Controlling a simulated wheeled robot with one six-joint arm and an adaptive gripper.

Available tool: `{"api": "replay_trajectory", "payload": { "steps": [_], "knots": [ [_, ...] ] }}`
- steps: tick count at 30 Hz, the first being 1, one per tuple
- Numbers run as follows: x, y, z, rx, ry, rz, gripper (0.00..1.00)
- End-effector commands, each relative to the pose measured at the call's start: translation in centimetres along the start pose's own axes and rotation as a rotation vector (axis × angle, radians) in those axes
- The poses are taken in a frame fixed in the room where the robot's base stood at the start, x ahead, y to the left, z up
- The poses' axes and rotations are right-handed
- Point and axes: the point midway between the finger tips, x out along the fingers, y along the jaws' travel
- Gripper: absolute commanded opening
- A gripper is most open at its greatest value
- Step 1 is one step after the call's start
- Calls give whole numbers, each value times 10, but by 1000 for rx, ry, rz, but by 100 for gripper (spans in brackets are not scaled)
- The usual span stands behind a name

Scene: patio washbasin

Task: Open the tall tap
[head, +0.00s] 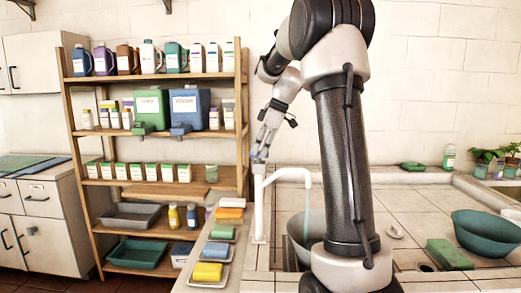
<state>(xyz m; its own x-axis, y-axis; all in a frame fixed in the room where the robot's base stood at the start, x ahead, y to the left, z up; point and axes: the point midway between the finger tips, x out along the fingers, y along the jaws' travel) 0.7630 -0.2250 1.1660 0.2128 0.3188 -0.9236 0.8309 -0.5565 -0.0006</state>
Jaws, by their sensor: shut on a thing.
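The tall tap (259,212) is a white upright post left of my arm, with a spout that reaches right and bends down. A pale bluish streak below the spout's end looks like running water, above a grey round basin (298,232) partly hidden by my arm. My gripper (261,156) points down at the top of the tap and is shut on its handle. The handle is small here and mostly covered by the fingers, so its angle is hard to tell.
Soap dishes with coloured bars (208,272) line the counter left of the tap. A wooden shelf (243,110) with bottles stands behind. At right are a green bowl (486,233) and a green block (449,254). The tiled counter behind my arm is mostly clear.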

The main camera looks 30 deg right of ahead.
Motion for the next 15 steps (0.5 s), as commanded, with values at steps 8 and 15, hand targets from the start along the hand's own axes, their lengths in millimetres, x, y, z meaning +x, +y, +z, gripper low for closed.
{"api": "replay_trajectory", "payload": {
  "steps": [8,15],
  "knots": [
    [0,0,0,-13,-1,-3,0],
    [0,0,0,-13,-2,-3,22]
  ]
}}
